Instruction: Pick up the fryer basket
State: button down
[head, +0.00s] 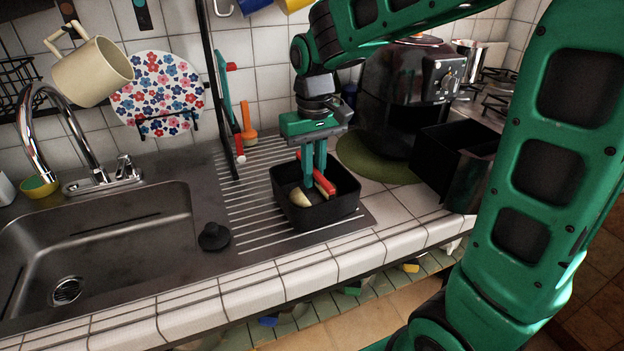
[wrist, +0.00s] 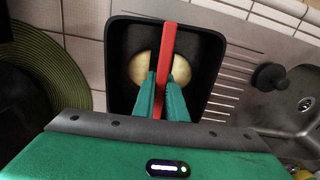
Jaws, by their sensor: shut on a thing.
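The fryer basket (head: 315,214) is a black, square, open-topped bin with a red bar (head: 325,184) across its top. It is over the drainboard right of the sink; whether it touches the board I cannot tell. Pale yellow, potato-like pieces (head: 299,197) lie inside. My gripper (head: 319,180) comes from above, with its green fingers on either side of the red bar and shut on it. In the wrist view, the fingers (wrist: 162,82) pinch the red bar (wrist: 166,45) over the black basket (wrist: 205,58). The fingers hide part of the basket's inside.
A black air fryer (head: 395,105) stands on a round green mat (head: 372,163) behind right. An open black drawer-like box (head: 455,165) is right of the basket. A black sink plug (head: 214,237) and the steel sink (head: 110,240) are left. The tiled counter edge is in front.

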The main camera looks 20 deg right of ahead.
jog(key=shift+r, duration=0.85)
jog(key=shift+s+a+r, duration=0.1)
jog(key=shift+a+r, duration=0.1)
jog(key=shift+r, duration=0.4)
jog(key=shift+a+r, duration=0.15)
jog(key=shift+r, duration=0.45)
jog(key=s+a+r, duration=0.3)
jog(key=a+r, duration=0.3)
jog(key=a, duration=0.4)
jog(key=shift+a+r, duration=0.3)
